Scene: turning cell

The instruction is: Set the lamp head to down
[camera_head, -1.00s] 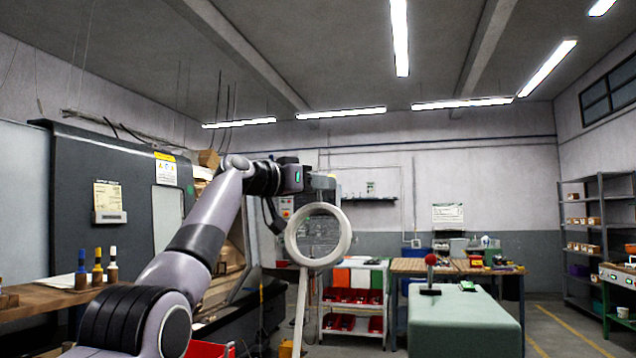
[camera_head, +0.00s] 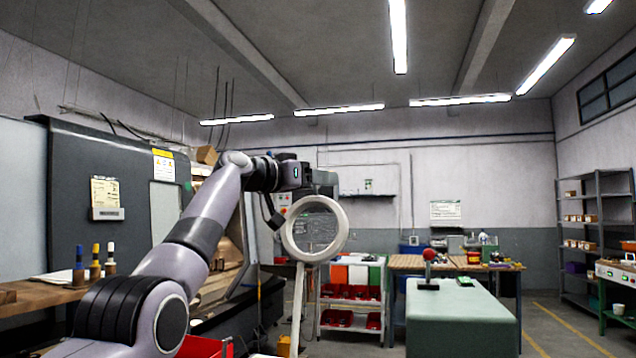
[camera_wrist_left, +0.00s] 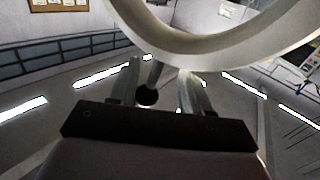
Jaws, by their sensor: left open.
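The lamp head (camera_head: 342,245) is a pale ring on a thin pale stand (camera_head: 298,312). In the head view its ring faces me, roughly upright. My left gripper (camera_head: 326,183) is just above the ring's top. In the left wrist view the lamp head (camera_wrist_left: 215,50) curves across the top, close beyond the fingers. My left gripper (camera_wrist_left: 163,88) is open there, its two fingers apart. A dark rod with a round end (camera_wrist_left: 148,96) shows between the fingers; I cannot tell whether they touch it. My right gripper is not in view.
A rack with red bins (camera_head: 350,320) is behind the lamp. A green-topped table (camera_head: 462,310) stands at right, with open floor (camera_head: 565,330) beyond it.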

